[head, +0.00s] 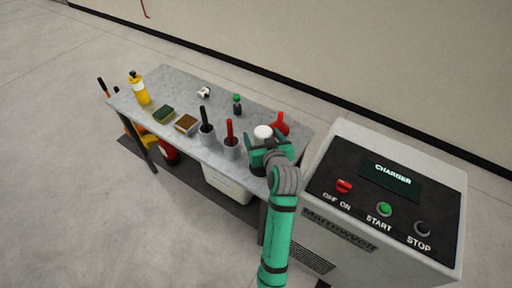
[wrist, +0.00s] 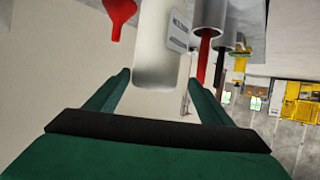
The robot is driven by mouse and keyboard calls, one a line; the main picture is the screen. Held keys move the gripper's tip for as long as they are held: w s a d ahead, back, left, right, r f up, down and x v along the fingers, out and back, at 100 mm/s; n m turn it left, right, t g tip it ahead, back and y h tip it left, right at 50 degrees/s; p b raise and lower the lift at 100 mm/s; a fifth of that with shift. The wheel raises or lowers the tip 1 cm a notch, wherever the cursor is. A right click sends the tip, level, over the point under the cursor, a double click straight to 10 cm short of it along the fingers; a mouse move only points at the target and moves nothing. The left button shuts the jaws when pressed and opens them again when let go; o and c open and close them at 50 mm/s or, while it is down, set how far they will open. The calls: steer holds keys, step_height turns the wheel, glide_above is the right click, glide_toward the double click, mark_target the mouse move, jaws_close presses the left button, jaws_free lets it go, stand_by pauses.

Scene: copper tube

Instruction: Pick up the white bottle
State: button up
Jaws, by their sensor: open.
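The white bottle (head: 263,132) stands at the right end of the grey table, its lower part hidden behind my gripper (head: 270,143) in the head view. In the wrist view the bottle (wrist: 160,45) appears upside down, a pale cylinder with a small label, its upper part running out of the frame. My gripper (wrist: 158,82) is open, with one green finger on each side of the bottle's near end in the picture. I cannot tell whether the fingertips reach around the bottle or stop short of it. No contact shows.
A red funnel (head: 280,124) stands close by the bottle. Grey cups holding a red-handled tool (head: 230,133) and a black-handled tool (head: 204,119) stand to its left. The charger box (head: 390,200) is on the right. The table's back middle (head: 260,100) is clear.

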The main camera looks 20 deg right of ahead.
mark_target(261, 128)
steer(key=shift+d+x, duration=0.2)
steer(key=shift+x, duration=1.15)
steer(key=shift+d+x, duration=0.2)
steer(key=shift+x, duration=1.1)
steer(key=shift+r, duration=0.1)
steer(key=shift+r, duration=0.1)
jaws_close()
